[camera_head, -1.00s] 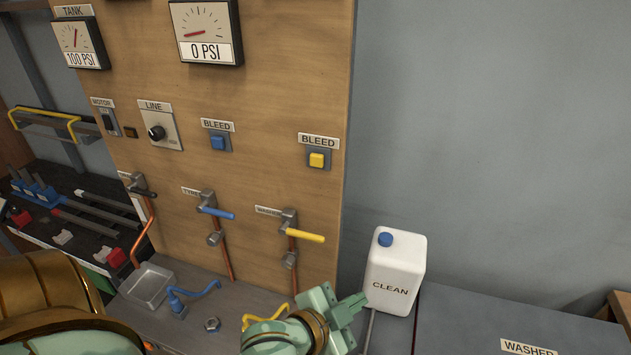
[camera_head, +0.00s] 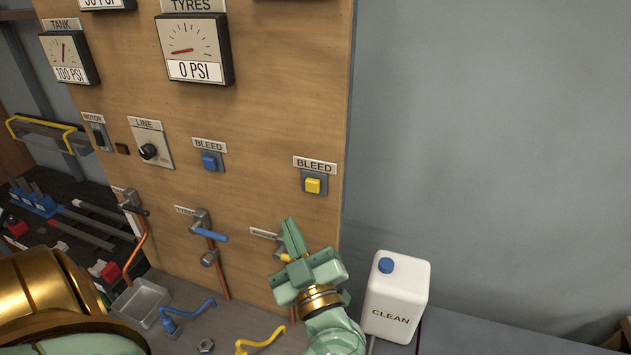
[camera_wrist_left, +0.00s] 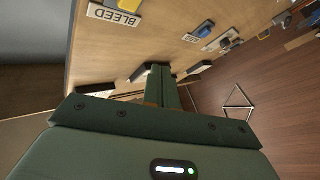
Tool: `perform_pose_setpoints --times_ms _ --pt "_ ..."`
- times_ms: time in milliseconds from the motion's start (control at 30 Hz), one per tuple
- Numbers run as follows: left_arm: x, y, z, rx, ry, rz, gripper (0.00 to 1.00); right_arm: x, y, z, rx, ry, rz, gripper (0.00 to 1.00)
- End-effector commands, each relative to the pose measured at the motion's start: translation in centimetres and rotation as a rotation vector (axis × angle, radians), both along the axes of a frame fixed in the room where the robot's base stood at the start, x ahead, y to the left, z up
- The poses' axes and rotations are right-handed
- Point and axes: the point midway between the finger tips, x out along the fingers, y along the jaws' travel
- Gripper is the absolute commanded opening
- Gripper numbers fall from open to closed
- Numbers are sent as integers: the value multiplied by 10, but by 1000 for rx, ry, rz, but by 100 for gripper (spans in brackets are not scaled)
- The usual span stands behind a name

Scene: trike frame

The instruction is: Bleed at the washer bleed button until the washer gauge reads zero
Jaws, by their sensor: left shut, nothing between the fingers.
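The yellow bleed button (camera_head: 313,185) sits under a BLEED label on the wooden panel, near its right edge. It also shows, cut off, at the top of the left wrist view (camera_wrist_left: 134,4). My left gripper (camera_head: 290,226) is shut and empty, fingers pointing up, below and slightly left of the button and apart from it. It covers much of the yellow-handled valve. A blue bleed button (camera_head: 210,161) is further left. No gauge labelled for the washer is readable. The TYRES gauge (camera_head: 195,50) reads 0 PSI. My right gripper is not in view.
The TANK gauge (camera_head: 69,58) reads 100 PSI; another gauge (camera_head: 104,4) is cut off at the top. A LINE knob (camera_head: 148,151) and blue-handled valve (camera_head: 210,235) are left. A white CLEAN jug (camera_head: 397,297) stands right of the gripper. The grey wall is bare.

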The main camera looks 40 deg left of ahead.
Motion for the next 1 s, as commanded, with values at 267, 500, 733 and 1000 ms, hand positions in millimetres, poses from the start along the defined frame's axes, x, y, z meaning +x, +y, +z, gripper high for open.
perform_pose_setpoints --times_ms 267,500,733,1000 --pt "-1 2 -3 -19 5 14 0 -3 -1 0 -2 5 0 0" --pt "4 3 -4 -18 2 13 0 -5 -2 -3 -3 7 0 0" --pt "30 12 -5 -18 -1 14 0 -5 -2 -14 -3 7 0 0" --pt "65 23 -2 -16 3 14 0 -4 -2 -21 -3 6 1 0"
